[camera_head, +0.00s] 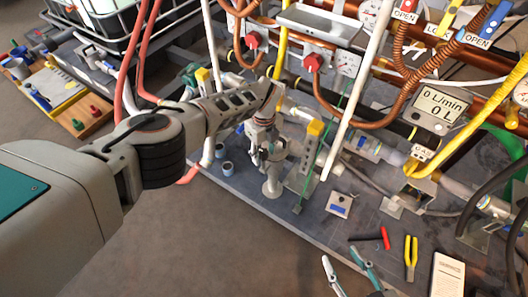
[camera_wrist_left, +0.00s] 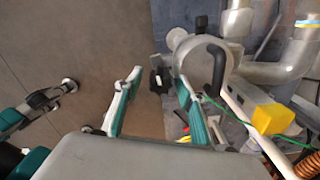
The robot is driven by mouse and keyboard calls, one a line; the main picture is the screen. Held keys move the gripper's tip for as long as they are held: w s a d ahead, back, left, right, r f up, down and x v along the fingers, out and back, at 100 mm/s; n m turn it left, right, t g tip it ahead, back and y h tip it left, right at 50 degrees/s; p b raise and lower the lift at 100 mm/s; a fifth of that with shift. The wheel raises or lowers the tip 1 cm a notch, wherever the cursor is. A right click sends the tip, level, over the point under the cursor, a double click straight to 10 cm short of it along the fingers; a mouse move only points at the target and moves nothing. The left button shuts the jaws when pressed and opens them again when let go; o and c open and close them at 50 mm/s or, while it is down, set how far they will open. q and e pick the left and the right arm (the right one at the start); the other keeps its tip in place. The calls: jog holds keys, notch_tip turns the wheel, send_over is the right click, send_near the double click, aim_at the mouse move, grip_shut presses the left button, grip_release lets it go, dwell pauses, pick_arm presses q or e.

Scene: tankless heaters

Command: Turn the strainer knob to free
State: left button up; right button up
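My left gripper (camera_head: 264,148) reaches in from the left in the head view, over a grey fitting on a stand (camera_head: 272,185). In the left wrist view its two teal-backed fingers (camera_wrist_left: 158,97) are open. A small black knob-like part (camera_wrist_left: 159,78) shows between and beyond the fingertips, with no clear contact. A grey rounded housing with a black handle (camera_wrist_left: 216,66) is beside the right finger. I cannot tell which black part is the strainer knob. My right gripper (camera_head: 347,268) is open and empty at the bottom of the head view, away from the fitting.
A yellow-topped block (camera_head: 316,130) and a white pipe (camera_head: 352,90) stand right of the left gripper. Red-handled pliers (camera_head: 371,239), yellow-handled pliers (camera_head: 411,255) and a white booklet (camera_head: 447,274) lie at the lower right. Open floor (camera_head: 230,250) lies in front.

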aim_at(264, 152)
pick_arm(q)
jog(key=shift+w+r, duration=0.1)
jog(key=shift+r, duration=0.7)
notch_tip(264, 152, up, 10)
jog(key=shift+r, duration=0.25)
